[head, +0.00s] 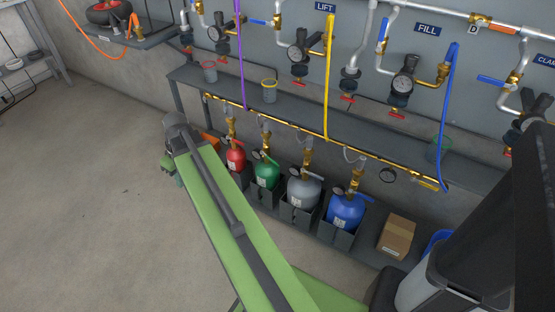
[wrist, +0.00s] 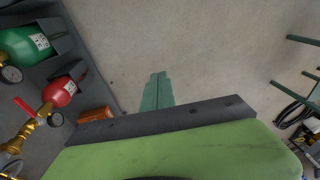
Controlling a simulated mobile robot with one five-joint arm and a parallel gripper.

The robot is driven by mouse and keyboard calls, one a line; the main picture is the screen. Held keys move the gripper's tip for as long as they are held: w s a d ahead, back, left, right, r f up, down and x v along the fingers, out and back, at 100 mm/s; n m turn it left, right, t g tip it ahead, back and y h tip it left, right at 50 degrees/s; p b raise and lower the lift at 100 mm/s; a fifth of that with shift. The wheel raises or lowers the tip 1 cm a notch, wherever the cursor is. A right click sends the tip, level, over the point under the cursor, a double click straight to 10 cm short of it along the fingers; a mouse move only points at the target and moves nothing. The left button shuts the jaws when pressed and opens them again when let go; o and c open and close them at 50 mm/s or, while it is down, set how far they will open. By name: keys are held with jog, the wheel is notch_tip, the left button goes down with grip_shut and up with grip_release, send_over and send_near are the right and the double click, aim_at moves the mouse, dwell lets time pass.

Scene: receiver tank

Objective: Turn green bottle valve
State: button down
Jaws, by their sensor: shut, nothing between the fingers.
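The green bottle (head: 266,177) stands in a dark holder on the low shelf, second from the left, with a brass valve (head: 265,149) and a green handle on top. In the wrist view the green bottle (wrist: 20,44) shows at the upper left, partly cut off by the frame edge; its valve is out of that view. My gripper (wrist: 157,76) is shut and empty. It points over bare floor, apart from the bottles. In the head view my arm hides most of the gripper, to the left of the bottles.
A red bottle (head: 235,160) stands left of the green one, a grey bottle (head: 304,190) and a blue bottle (head: 346,211) to its right. A brass pipe (head: 340,147) runs above them. A cardboard box (head: 397,237) sits right. The floor (head: 80,190) at left is clear.

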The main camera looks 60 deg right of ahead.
jog(key=s+d+t, duration=0.1)
jog(key=s+d, duration=0.2)
jog(key=d, duration=0.5)
jog(key=s+d+t, duration=0.1)
jog(key=s+d, duration=0.2)
jog(key=d, duration=0.5)
jog(key=t+h+b, duration=0.1)
jog(key=t+b, duration=0.1)
send_near(277, 164)
jog(key=b+x, duration=0.2)
jog(key=b, duration=0.2)
jog(key=w+b+x, duration=0.1)
jog(key=b+x, duration=0.1)
jog(key=b, duration=0.2)
jog(key=b+x, duration=0.2)
jog(key=b, duration=0.2)
jog(key=shift+w, duration=0.35)
jog(key=shift+w+f, duration=0.1)
jog(key=shift+w, duration=0.05)
jog(key=shift+d, duration=0.1)
